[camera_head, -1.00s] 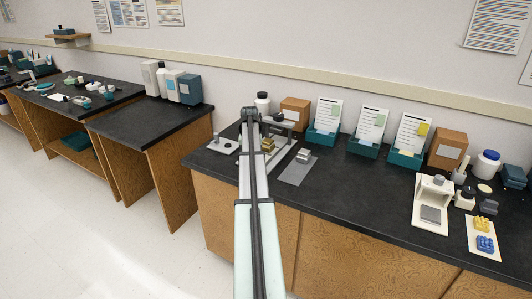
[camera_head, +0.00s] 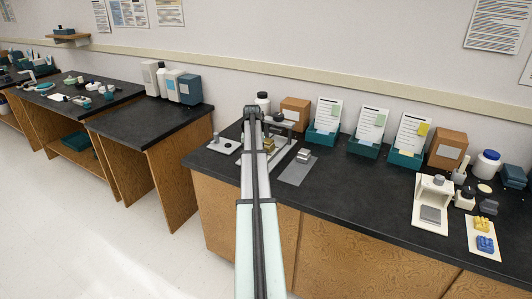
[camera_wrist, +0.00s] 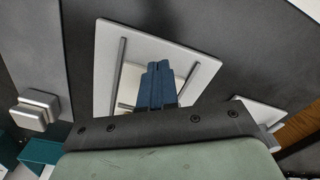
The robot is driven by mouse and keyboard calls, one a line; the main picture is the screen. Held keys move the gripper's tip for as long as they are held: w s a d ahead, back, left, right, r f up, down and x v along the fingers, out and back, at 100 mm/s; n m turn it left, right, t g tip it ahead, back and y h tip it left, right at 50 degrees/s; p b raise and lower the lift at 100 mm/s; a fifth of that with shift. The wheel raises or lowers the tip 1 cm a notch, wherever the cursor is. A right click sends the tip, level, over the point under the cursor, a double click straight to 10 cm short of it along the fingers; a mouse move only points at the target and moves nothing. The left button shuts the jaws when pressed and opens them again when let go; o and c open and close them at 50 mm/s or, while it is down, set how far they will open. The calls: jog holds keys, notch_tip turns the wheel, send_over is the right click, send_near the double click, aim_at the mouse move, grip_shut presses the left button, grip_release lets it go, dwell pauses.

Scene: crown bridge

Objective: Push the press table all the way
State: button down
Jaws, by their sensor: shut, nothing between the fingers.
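My gripper (camera_wrist: 157,70) is shut, with its dark blue fingers together and nothing between them. In the wrist view it is over a pale plate (camera_wrist: 108,42) with two grey rails, and a cream part shows around the fingers (camera_wrist: 131,76). I take this for the press table, but the fingers hide much of it, and I cannot tell whether they touch it. In the head view the press (camera_head: 283,128) stands on the dark counter, with brass-coloured parts (camera_head: 269,146) low between its rails. My arm hides its left part and my fingers.
A silver block (camera_head: 303,155) sits on a grey mat (camera_head: 297,172) right of the press. A pale plate (camera_head: 224,146) lies to its left. A bottle (camera_head: 262,103), a brown box (camera_head: 295,111) and teal card holders (camera_head: 322,132) stand behind.

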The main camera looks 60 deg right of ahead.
aim_at(266, 142)
jog(key=shift+d, duration=5.65)
jog(key=shift+a, duration=0.8)
jog(key=shift+r, duration=0.15)
notch_tip(266, 142, up, 7)
